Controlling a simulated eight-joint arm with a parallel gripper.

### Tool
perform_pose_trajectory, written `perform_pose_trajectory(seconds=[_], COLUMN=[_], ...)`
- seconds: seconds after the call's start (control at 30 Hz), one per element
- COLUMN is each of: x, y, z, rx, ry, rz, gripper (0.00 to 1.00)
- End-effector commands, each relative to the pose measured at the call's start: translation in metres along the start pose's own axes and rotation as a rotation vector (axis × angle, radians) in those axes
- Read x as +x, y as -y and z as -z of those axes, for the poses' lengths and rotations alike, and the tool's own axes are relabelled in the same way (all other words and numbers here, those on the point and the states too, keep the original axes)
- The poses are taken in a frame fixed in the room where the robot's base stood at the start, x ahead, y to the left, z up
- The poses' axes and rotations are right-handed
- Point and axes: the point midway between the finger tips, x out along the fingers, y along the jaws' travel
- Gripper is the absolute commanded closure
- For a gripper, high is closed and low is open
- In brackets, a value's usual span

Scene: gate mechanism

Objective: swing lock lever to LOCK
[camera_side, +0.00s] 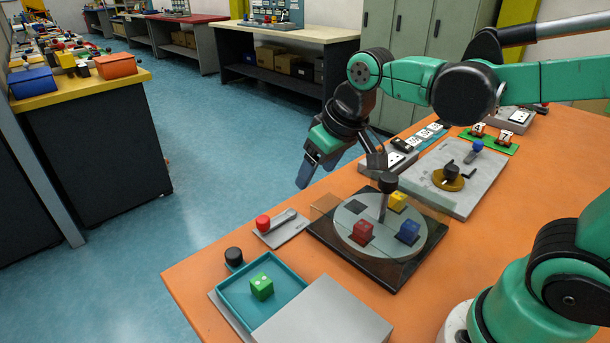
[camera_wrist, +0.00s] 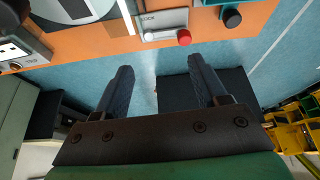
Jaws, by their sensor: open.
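The lock lever is a grey bar with a red knob (camera_side: 263,223) on a small grey plate (camera_side: 287,236), beside the turntable box. In the wrist view the red knob (camera_wrist: 184,38) is at the right end of the bar, and a "LOCK" label shows at the plate's upper left. The bar lies along the plate's near edge there. My gripper (camera_side: 340,176) is open and empty, raised above the far table edge, apart from the lever. In the wrist view its two dark fingers (camera_wrist: 160,68) point toward the plate, with floor between them.
A turntable box (camera_side: 420,262) with red, blue and yellow cubes and an upright black-knobbed post stands right of the lever. A teal tray (camera_side: 237,293) with a green cube and a black knob (camera_side: 234,256) are nearer. A grey panel with a brass dial (camera_side: 447,180) lies behind.

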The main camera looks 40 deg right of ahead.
Motion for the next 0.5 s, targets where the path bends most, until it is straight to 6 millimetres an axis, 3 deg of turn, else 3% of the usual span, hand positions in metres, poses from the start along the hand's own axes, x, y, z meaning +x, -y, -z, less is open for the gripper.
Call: perform_pose_trajectory(seconds=[0.23, 0.5], x=[0.042, 0.093], y=[0.020, 0.038], z=[0.042, 0.056], rx=[-0.052, -0.095], ry=[0.206, 0.375], rz=[0.017, 0.022], gripper=[0.35, 0.35])
